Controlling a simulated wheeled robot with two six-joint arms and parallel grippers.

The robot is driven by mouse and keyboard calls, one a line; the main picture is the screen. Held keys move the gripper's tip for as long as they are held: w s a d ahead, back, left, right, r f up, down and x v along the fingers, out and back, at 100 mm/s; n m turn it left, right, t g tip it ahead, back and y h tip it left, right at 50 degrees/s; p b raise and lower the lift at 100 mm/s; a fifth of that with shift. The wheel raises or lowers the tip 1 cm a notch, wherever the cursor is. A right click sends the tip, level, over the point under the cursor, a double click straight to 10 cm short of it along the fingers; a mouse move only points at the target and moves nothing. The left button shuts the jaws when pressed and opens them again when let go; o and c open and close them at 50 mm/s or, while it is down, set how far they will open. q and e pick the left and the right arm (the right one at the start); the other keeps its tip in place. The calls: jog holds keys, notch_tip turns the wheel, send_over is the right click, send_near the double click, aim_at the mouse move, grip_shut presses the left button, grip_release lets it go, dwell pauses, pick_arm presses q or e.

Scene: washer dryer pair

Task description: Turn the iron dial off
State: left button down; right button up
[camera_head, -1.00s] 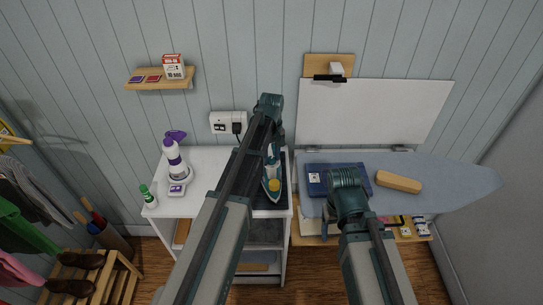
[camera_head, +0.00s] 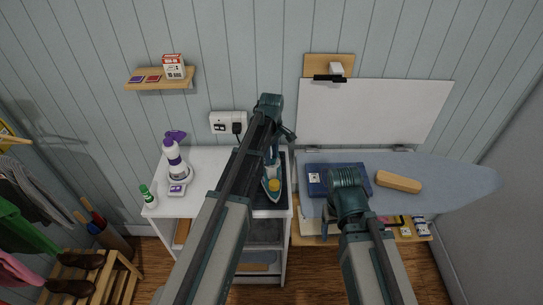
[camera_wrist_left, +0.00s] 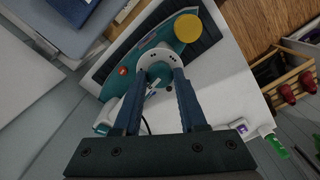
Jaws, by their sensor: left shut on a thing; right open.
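The teal and white iron (camera_head: 272,186) rests on a dark ribbed mat on the white cabinet, with a round yellow cap near one end. In the left wrist view the iron (camera_wrist_left: 116,86) lies beyond my fingers. Its round dial (camera_wrist_left: 157,71), with a pale marked plate around it, sits between the fingertips. My left gripper (camera_wrist_left: 158,82) is shut on the dial. My right gripper (camera_head: 327,225) is open and empty at the near edge of the ironing board.
The ironing board (camera_head: 452,180) holds a blue folded cloth (camera_head: 318,178) and a tan block (camera_head: 398,182). A purple and white bottle (camera_head: 175,162) and a green-capped bottle (camera_head: 148,195) stand on the cabinet's left. A wall socket (camera_head: 228,123) is behind.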

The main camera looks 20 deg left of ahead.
aim_at(272, 159)
dwell(0.3)
pick_arm(q)
jog(key=shift+c, duration=2.2)
grip_release()
jog(key=shift+r, duration=0.1)
notch_tip(272, 159, up, 14)
jog(key=p, duration=1.3)
jog(key=shift+p, duration=0.4)
jog(key=shift+f, duration=0.2)
